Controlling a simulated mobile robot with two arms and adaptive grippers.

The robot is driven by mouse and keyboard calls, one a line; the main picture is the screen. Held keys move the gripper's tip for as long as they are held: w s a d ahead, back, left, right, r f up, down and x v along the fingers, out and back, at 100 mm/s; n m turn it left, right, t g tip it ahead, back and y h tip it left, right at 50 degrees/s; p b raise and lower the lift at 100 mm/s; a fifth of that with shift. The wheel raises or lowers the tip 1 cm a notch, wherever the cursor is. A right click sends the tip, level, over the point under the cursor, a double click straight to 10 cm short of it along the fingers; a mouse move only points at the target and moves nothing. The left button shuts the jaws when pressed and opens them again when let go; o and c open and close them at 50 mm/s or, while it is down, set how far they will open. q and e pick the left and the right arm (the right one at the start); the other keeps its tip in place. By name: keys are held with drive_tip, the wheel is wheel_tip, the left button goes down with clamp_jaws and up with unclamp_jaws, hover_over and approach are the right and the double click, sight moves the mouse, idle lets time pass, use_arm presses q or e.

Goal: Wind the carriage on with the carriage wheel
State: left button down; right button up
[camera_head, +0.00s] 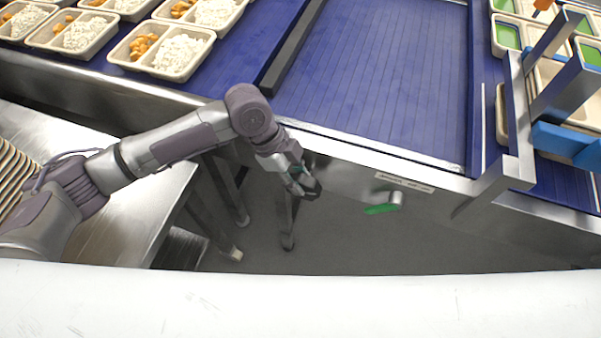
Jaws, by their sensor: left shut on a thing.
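My left gripper (306,187) hangs at the front side of the conveyor, near the middle of the view. It is shut on a small dark part there, apparently the carriage wheel (319,162), which is mostly hidden by the fingers and wrist. A steel frame with blue parts (545,80), which looks like the carriage, stands over the blue belt at the right. A green lever (381,209) on a silver hub sticks out of the conveyor front, to the right of my left gripper and apart from it. My right gripper is not in view.
Trays of rice and orange pieces (165,50) stand on the belt at the upper left. Trays with green compartments (508,37) are at the upper right. The middle belt (380,80) is bare. A steel table (120,225) with stacked trays (12,170) is at the left.

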use_arm(q)
drive_tip(key=shift+w+a+f+g+h, duration=0.1)
drive_tip(key=shift+a+g+h, duration=0.15)
drive_tip(key=shift+h, duration=0.65)
drive_tip(key=c, duration=1.1)
unclamp_jaws()
drive_tip(key=v, duration=1.2)
